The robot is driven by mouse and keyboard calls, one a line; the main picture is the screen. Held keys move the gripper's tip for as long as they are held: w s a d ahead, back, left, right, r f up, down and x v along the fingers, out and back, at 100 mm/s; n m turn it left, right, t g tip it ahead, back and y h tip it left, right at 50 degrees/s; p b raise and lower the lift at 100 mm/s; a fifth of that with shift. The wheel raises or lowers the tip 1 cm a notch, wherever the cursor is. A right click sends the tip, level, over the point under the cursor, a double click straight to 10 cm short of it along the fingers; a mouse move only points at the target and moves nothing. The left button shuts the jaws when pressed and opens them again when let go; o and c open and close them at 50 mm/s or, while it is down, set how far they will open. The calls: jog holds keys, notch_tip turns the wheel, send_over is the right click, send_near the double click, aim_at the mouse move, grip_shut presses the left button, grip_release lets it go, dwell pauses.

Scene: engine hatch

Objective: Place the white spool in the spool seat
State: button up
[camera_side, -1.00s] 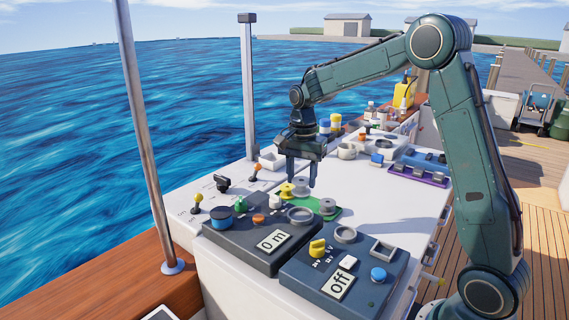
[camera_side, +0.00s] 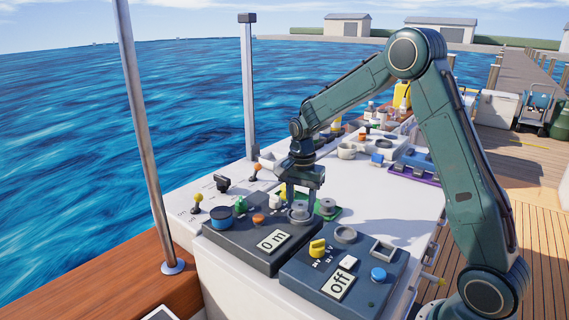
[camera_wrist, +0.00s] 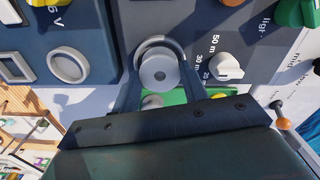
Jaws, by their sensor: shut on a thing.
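The white spool (camera_side: 299,206) is between the fingers of my gripper (camera_side: 300,207), which is shut on it. The spool looks light grey and upright. It is at the round seat ring (camera_side: 300,218) on the dark panel with the "0 m" display. In the wrist view the spool (camera_wrist: 159,73) overlaps the ring (camera_wrist: 157,42), whose far rim curves around behind it. A finger of my gripper (camera_wrist: 159,83) stands on either side. I cannot tell whether the spool rests fully down in the ring.
A green tray (camera_side: 333,215) with another grey spool (camera_side: 327,205) lies just behind the ring. A white pointer knob (camera_wrist: 228,67) is close on the right in the wrist view. The panel with the yellow knob (camera_side: 317,248) and "off" display stands in front.

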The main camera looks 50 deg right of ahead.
aim_at(301, 205)
jog(key=shift+f, duration=0.1)
jog(key=o, duration=1)
notch_tip(301, 205, up, 12)
jog(key=shift+r, duration=0.15)
dwell(0.3)
dwell(0.5)
